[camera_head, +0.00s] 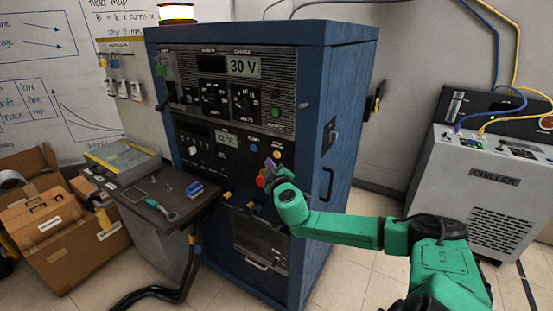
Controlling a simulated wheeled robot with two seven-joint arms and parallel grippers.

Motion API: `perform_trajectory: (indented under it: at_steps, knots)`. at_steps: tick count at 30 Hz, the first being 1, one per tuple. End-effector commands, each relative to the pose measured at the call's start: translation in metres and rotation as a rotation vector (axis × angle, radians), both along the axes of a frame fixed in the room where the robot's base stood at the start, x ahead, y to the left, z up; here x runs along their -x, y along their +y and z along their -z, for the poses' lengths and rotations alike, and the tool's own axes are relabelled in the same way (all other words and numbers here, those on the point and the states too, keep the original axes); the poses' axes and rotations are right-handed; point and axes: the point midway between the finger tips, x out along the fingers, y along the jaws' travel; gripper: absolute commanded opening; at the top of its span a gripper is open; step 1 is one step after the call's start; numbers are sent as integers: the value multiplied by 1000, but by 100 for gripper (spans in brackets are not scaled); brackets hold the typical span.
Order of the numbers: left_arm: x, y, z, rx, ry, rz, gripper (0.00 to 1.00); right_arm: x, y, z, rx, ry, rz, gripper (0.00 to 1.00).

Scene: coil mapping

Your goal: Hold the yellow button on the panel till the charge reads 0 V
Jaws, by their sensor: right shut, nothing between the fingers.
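The control panel (222,152) is the dark front of a tall blue cabinet. Its charge display (243,67) reads 30 V. A small yellow button (277,154) shows on the lower panel section, just above my right gripper. My right gripper (272,167) is shut and empty, close in front of the panel; I cannot tell whether it touches anything. The green right arm reaches in from the lower right. A red knob (261,182) sits just left of and below the fingers, partly hidden. My left gripper is not in view.
A side table (150,206) with a screwdriver and a blue block stands left of the cabinet. Cardboard boxes (58,225) stand further left. A grey chiller (480,185) is at the right. A lit orange beacon (177,12) sits on the cabinet. Floor between the cabinet and chiller is clear.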

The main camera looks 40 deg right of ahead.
Motion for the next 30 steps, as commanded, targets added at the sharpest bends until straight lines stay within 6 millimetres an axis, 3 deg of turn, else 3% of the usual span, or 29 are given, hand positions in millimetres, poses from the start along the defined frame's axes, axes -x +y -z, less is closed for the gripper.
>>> perform_trajectory:
  at_steps: [1,7,30]
  knots:
    - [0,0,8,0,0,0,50,-2,-6,4,1,0,2,0]
    - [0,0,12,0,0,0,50,-5,-19,1,0,-1,1,0]
    - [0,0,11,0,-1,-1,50,-6,-19,1,-1,0,0,0]
